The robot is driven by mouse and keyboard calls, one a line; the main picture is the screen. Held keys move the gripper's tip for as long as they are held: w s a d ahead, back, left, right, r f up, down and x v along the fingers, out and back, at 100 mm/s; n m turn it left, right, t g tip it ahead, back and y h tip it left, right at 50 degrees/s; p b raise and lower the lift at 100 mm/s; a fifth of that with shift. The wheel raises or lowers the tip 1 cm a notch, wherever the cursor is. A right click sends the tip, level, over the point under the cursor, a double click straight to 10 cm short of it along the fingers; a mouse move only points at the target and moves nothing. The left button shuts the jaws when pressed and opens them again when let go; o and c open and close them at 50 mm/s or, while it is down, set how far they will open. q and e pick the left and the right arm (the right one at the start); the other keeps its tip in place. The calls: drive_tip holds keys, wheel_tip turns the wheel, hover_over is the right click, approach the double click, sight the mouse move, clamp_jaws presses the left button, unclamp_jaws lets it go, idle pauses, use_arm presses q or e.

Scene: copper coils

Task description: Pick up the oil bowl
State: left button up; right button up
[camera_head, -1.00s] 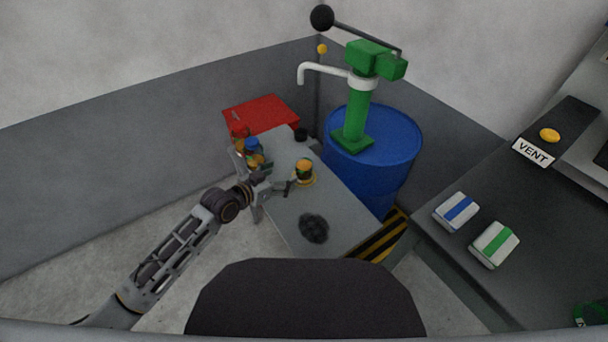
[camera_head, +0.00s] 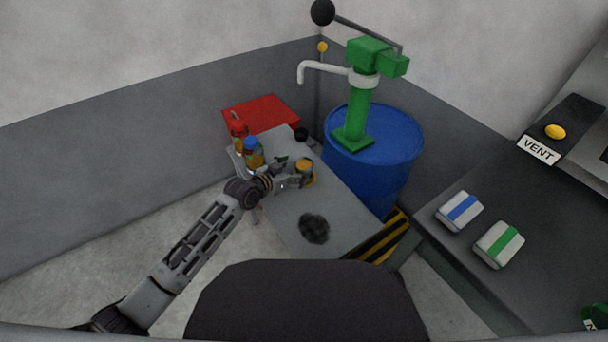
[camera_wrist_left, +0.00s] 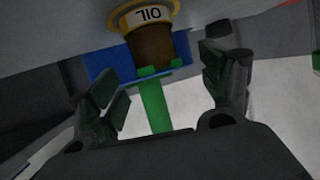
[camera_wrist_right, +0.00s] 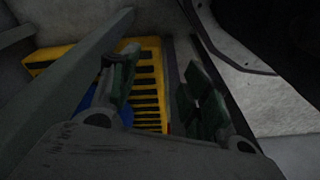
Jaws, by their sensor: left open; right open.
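The oil bowl (camera_head: 305,166) is a small yellow-rimmed vessel with brown sides on the grey table. In the left wrist view the bowl (camera_wrist_left: 152,45) shows its OIL label upside down, ahead of the fingers. My left gripper (camera_head: 294,172) is open and close beside the bowl in the head view, partly covering it. In the left wrist view the open fingers (camera_wrist_left: 166,88) have the bowl beyond their tips, roughly between them. I cannot tell whether a finger touches it. My right gripper (camera_wrist_right: 160,86) is open and empty in its wrist view; it is out of the head view.
A bottle with a blue cap (camera_head: 254,155) and one with a red cap (camera_head: 238,136) stand left of the bowl. A red box (camera_head: 262,112) lies behind. A blue drum (camera_head: 374,163) with a green pump (camera_head: 356,110) stands right. A dark round patch (camera_head: 314,229) lies on the table (camera_head: 338,205).

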sight(309, 163)
drive_tip(key=shift+f, duration=0.1)
use_arm(q)
drive_tip(key=shift+w+d+f, duration=0.1)
drive_tip(key=shift+w+d, duration=0.05)
drive_tip(key=shift+w+d+f, duration=0.1)
drive_tip(key=shift+w+d, duration=0.05)
drive_tip(key=shift+b+x, duration=0.55)
drive_tip(key=shift+x, duration=0.55)
drive_tip(key=shift+w+d+f, duration=0.2)
drive_tip(key=shift+d, duration=0.1)
drive_tip(key=shift+w+d+f, duration=0.15)
drive_tip(key=shift+w+d, duration=0.15)
drive_tip(key=shift+w, duration=0.2)
use_arm(e)
drive_tip(key=r, duration=0.3)
drive_tip(key=shift+a+r, duration=0.1)
drive_tip(key=shift+a, duration=0.3)
drive_tip(key=shift+w, duration=0.2)
use_arm(q)
drive_tip(key=shift+c, duration=0.4)
use_arm(e)
drive_tip(key=shift+d, duration=0.1)
